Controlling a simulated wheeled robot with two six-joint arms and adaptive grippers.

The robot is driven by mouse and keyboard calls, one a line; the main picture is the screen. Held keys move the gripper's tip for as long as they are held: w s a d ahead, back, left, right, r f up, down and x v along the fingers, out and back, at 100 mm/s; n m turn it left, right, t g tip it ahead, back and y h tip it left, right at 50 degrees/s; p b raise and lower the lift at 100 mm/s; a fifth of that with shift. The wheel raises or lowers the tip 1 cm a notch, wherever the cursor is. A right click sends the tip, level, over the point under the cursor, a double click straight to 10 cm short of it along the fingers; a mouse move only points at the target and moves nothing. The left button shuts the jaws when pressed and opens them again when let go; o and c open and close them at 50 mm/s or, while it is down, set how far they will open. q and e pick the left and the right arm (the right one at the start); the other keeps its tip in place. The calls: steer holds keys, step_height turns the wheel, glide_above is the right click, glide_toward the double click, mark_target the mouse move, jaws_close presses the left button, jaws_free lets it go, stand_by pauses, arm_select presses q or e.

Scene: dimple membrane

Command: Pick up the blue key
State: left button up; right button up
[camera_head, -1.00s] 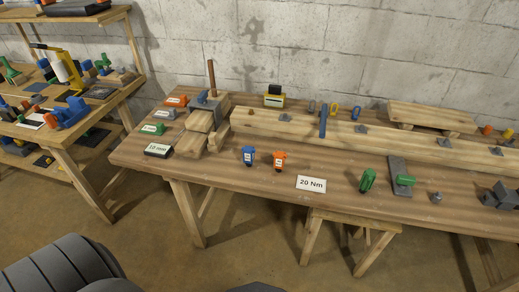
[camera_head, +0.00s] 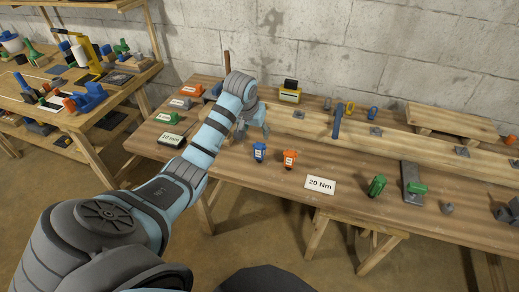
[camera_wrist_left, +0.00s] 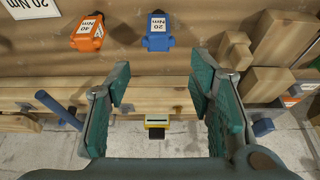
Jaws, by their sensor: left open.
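The blue key (camera_head: 260,151), a small blue block with a white label, sits on the workbench just left of a similar orange one (camera_head: 289,158). In the left wrist view the blue key (camera_wrist_left: 157,33) shows at the top, beyond the fingertips and roughly midway between them; its label seems to read 20 Nm. My left gripper (camera_head: 254,130) is above the bench, a little behind and left of the blue key. Its fingers are spread and empty, also in the left wrist view (camera_wrist_left: 160,78). They do not touch the key. My right gripper is out of view.
A white 20 Nm card (camera_head: 320,185) lies right of the orange key. A long wooden beam (camera_head: 390,140) runs behind the keys. Green tools (camera_head: 377,187) stand farther right. My left arm hides part of the bench's left end. The bench around the card is clear.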

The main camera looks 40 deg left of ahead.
mark_target(259, 146)
arm_select(q)
steer(key=b+x, duration=0.1)
steer(key=x, duration=0.3)
steer(key=b+x, duration=0.1)
steer(key=x, duration=0.3)
steer(key=s+b+x, duration=0.1)
steer(key=b+x, duration=0.1)
steer(key=x, duration=0.2)
steer(key=shift+w+d+f, duration=0.15)
steer(key=shift+f, duration=0.4)
steer(key=shift+r, duration=0.1)
jaws_close()
